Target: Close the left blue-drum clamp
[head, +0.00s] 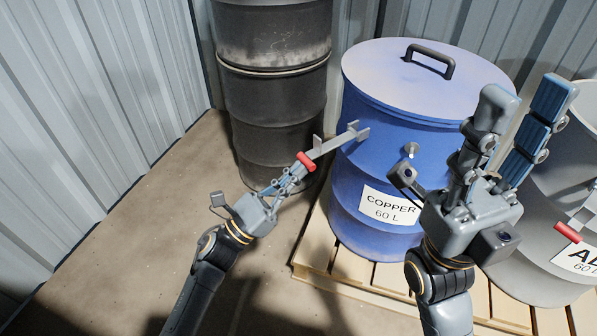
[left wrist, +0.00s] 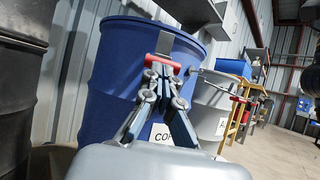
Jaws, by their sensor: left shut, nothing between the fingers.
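The blue drum (head: 345,190), labelled COPPER, stands with its blue lid (head: 400,75) on. Its left clamp lever (head: 335,145) is a grey metal bar sticking out from the drum's left side, with a red grip (head: 306,162) at its outer end. The red grip also shows in the left wrist view (left wrist: 162,62). My left gripper (head: 298,174) is shut, its fingertips right at the red grip; I cannot tell if they touch it. They also show in the left wrist view (left wrist: 165,78). My right gripper (head: 525,92) is open and empty in front of the drum's right side.
A dark drum (head: 272,100) stands behind on the left. A grey drum (head: 530,230) with a red-tipped lever (head: 568,232) stands at the right. A wooden pallet (head: 345,285) lies under the blue drum. The floor at the left is clear up to the corrugated wall (head: 80,110).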

